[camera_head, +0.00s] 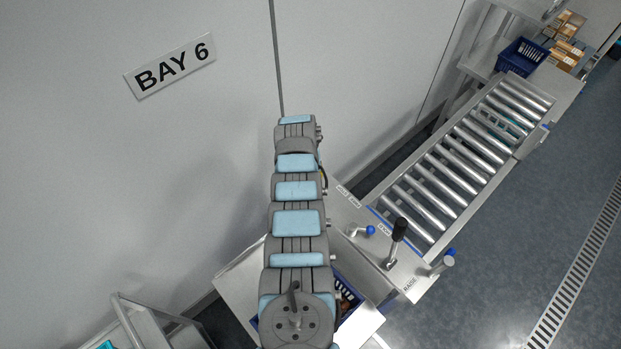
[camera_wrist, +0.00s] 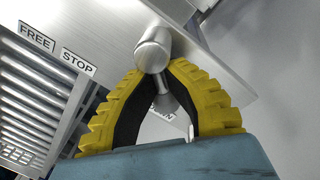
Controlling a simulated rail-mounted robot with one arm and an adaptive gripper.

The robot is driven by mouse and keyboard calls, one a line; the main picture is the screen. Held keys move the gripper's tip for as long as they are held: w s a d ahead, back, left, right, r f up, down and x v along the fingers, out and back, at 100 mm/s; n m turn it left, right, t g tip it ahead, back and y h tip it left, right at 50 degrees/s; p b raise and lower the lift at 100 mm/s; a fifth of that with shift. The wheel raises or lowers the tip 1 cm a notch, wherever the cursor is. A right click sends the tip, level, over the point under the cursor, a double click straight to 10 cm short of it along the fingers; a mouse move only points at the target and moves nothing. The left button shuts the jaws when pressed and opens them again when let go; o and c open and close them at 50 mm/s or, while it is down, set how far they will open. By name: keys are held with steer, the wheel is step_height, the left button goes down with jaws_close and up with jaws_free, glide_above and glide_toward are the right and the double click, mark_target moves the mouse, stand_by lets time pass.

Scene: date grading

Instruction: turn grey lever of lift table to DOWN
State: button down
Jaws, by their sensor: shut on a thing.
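In the wrist view my gripper (camera_wrist: 158,72), with its yellow ribbed fingers, is closed around a grey metal lever (camera_wrist: 153,48) with a rounded end. One finger lies on each side of it. The lever stands at the edge of a brushed metal panel (camera_wrist: 215,68). A label (camera_wrist: 182,125) shows in part between the fingers, mostly hidden, so which mark the lever points at cannot be told. In the head view my arm covers the gripper and the grey lever.
A blue crate (camera_head: 349,294) sits partly under my arm.

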steer(key=c, duration=1.1)
jaws_free()
steer(key=shift+c, duration=0.2)
steer(key=shift+r, duration=0.1)
steer(key=shift+w+r, duration=0.1)
steer(key=shift+r, duration=0.35)
step_height(320, 180, up, 11)
steer(key=a, duration=0.1)
steer(key=shift+s+a, duration=0.15)
steer(key=shift+s, duration=0.05)
steer(key=shift+f, duration=0.1)
